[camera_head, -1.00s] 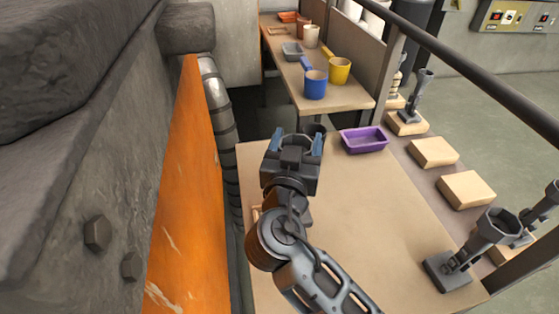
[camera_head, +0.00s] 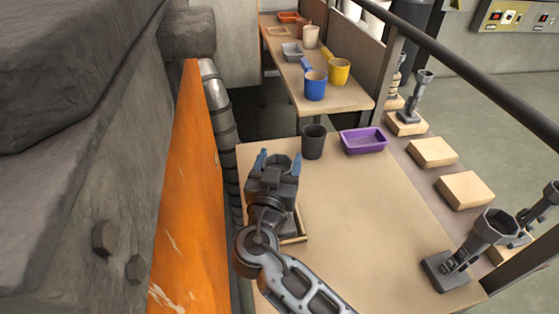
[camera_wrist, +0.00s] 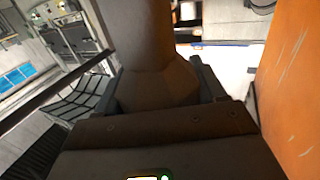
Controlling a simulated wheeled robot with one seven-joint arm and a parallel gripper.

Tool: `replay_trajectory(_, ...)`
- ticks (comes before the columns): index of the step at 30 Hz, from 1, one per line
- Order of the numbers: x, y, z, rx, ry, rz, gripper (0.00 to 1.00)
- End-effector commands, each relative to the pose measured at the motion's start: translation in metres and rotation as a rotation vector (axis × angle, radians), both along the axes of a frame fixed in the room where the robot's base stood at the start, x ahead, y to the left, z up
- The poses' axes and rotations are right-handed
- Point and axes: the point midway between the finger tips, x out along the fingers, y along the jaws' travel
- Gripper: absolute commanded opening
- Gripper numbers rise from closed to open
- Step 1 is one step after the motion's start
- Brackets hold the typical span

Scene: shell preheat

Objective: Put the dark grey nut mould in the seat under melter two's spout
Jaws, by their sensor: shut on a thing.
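My gripper (camera_head: 279,163) has blue-tipped fingers and is over the left edge of the near table, beside the orange panel. It is shut on the dark grey nut mould (camera_head: 280,159), whose six-sided top shows between the fingers. In the wrist view the mould (camera_wrist: 160,88) looks dark brown between the fingers. A round dark column rises behind it there; I cannot tell whether it belongs to the mould. A wooden-edged frame (camera_head: 299,237) lies partly hidden under my arm. I cannot make out melter two's spout or its seat.
On the near table (camera_head: 365,220) are a dark grey cup (camera_head: 313,142) and a purple tray (camera_head: 363,141). A six-sided cup on a stand (camera_head: 490,232) is at the right. The orange panel (camera_head: 190,210) and ribbed pipe (camera_head: 222,110) bound the left. The table's middle is clear.

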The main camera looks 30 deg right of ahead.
Motion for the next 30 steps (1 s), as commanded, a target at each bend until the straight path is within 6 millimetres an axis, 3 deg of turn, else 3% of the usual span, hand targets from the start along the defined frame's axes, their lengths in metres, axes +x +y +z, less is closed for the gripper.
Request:
replay_trajectory(3, 0.0, 0.0, -0.003, 0.0, -0.001, 0.0, 0.0)
replay_trajectory(4, 0.0, 0.0, -0.002, 0.0, 0.0, 0.0, 0.71)
replay_trajectory(9, 0.0, 0.0, -0.002, 0.001, 0.001, 0.0, 0.88)
replay_trajectory(12, 0.0, 0.0, -0.002, 0.0, 0.0, 0.0, 0.95)
replay_trajectory(22, -0.001, 0.001, 0.002, 0.0, 0.0, 0.0, 0.95)
replay_trajectory(30, -0.035, 0.03, -0.002, 0.0, 0.0, 0.002, 0.95)
